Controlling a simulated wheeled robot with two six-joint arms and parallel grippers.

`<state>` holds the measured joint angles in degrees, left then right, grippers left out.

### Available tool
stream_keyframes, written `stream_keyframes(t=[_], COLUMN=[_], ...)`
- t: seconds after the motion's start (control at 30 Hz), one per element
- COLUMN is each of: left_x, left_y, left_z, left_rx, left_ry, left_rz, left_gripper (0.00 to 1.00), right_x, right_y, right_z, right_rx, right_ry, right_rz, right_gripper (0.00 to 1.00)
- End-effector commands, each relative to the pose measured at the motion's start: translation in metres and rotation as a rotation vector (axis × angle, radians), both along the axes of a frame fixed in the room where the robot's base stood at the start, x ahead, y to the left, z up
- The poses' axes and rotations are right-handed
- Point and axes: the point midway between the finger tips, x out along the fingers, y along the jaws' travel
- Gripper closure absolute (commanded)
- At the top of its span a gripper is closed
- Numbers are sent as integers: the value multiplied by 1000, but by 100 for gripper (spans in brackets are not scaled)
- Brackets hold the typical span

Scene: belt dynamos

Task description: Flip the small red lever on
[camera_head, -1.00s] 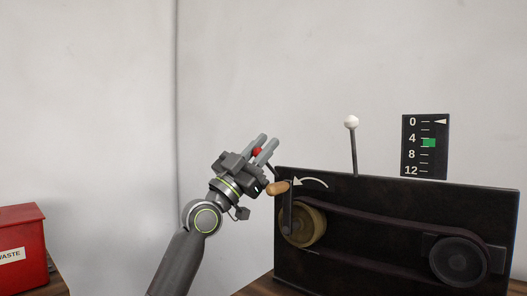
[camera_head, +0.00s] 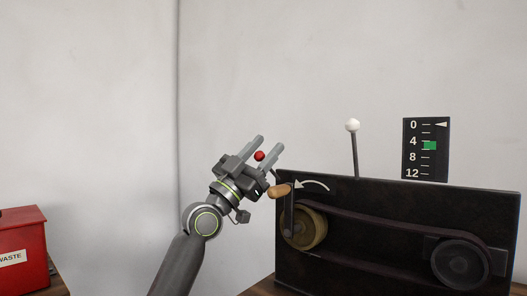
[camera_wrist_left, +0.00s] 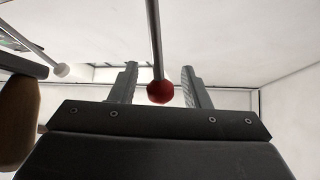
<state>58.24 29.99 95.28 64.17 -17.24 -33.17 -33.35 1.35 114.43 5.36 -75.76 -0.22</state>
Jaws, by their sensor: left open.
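The small red lever shows as a red ball knob (camera_head: 259,156) in the head view, between the fingers of my left gripper (camera_head: 267,148). The left wrist view shows the red knob (camera_wrist_left: 160,92) at the end of a thin grey rod, between the two fingertips (camera_wrist_left: 160,78) of my left gripper. The gripper is open, with a gap on both sides of the knob. In the head view the lever's rod is hidden behind the gripper. My right gripper is not in view.
The black dynamo panel (camera_head: 400,200) stands right of my left gripper, with a wooden crank handle (camera_head: 279,191) close below it. A white-knobbed lever (camera_head: 352,126) and a gauge (camera_head: 426,149) rise behind the panel. A red waste box (camera_head: 22,245) is at far left.

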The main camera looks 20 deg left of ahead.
Motion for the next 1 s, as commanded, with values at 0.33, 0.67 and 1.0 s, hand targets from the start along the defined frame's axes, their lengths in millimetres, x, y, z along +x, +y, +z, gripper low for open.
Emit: stream_keyframes(t=[0.33,0.67,1.0], left_x=[-13,-54,-89], left_y=[11,39,63], left_z=[-17,-62,-101], left_rx=[3,5,4], left_ry=[1,1,3], left_rz=[4,4,3], left_gripper=[57,57,57], right_x=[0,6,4], right_y=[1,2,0], right_z=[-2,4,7], right_rx=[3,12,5], right_ry=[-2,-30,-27], right_rz=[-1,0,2], right_gripper=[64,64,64])
